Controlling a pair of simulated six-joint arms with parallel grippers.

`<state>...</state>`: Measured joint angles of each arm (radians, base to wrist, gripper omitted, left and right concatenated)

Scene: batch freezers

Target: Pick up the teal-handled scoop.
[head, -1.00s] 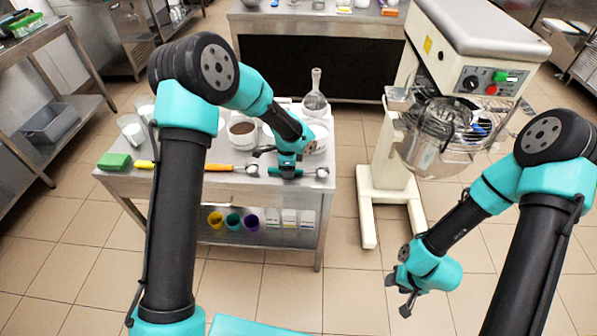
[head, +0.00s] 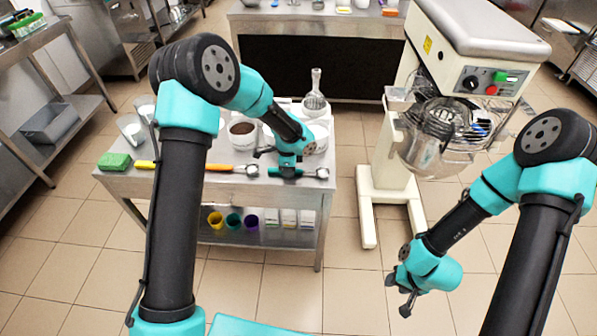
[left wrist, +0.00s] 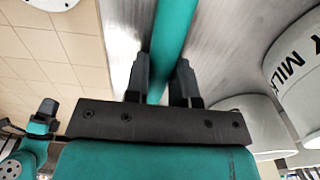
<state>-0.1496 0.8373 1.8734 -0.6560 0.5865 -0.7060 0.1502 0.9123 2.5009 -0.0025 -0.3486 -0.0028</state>
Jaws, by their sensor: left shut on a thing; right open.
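The teal-handled scoop (head: 318,173) lies at the front right of the steel table, its metal bowl pointing right. My left gripper (head: 287,170) is over its handle and shut on it. In the left wrist view the teal handle (left wrist: 172,45) runs between the two dark fingers of my left gripper (left wrist: 160,82). Whether the scoop is clear of the tabletop, I cannot tell. My right gripper (head: 398,296) is open and empty, low over the floor at the right.
A scoop with an orange handle (head: 222,168), a yellow handle (head: 144,164) and a green sponge (head: 115,161) lie along the table's (head: 200,187) front. A mixing machine (head: 430,135) stands to the right.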

